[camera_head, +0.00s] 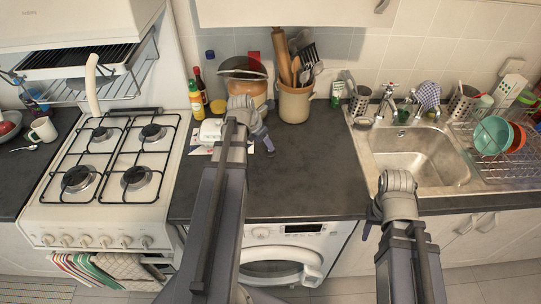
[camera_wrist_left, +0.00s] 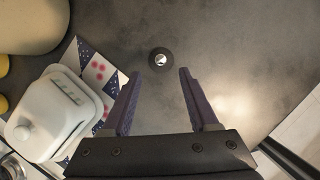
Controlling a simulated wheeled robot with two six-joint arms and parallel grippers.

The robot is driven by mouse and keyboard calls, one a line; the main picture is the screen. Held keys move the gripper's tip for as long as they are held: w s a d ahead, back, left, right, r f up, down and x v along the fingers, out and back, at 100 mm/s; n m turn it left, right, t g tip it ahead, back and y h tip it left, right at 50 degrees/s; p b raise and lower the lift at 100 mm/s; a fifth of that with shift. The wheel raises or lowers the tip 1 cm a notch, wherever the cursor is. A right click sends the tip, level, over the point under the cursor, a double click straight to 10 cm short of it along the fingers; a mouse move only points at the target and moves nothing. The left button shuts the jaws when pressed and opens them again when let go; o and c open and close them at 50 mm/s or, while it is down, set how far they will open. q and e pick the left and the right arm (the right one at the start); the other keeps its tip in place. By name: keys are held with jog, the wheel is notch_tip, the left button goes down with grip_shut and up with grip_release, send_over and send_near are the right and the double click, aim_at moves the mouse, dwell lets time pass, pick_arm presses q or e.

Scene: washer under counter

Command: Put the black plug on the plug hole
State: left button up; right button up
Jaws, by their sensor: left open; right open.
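The black plug (camera_wrist_left: 160,59), a small round disc with a bright centre, lies on the dark countertop in the left wrist view. It is ahead of the open, empty fingers of my left gripper (camera_wrist_left: 155,97), roughly between their lines and apart from both. In the head view my left gripper (camera_head: 264,142) is over the counter, and I cannot make out the plug there. My right gripper (camera_head: 374,212) is low near the counter's front edge by the sink, mostly hidden behind its wrist. The steel sink (camera_head: 415,160) is at right; I cannot make out its plug hole clearly.
A white lidded butter dish (camera_wrist_left: 60,115) stands on a patterned card (camera_wrist_left: 97,72), left of my left gripper. A utensil pot (camera_head: 294,102) and bottles stand behind. The counter between has free room.

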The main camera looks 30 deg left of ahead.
pick_arm(q)
jog(key=shift+w+f, duration=0.1)
jog(key=shift+f, duration=0.05)
jog(key=b+x, duration=0.4)
jog(key=x, duration=0.1)
jog(key=shift+w+d+f+b, duration=0.1)
jog(key=shift+w+d+b, duration=0.1)
jog(key=shift+b, duration=0.1)
grip_shut()
dwell(0.3)
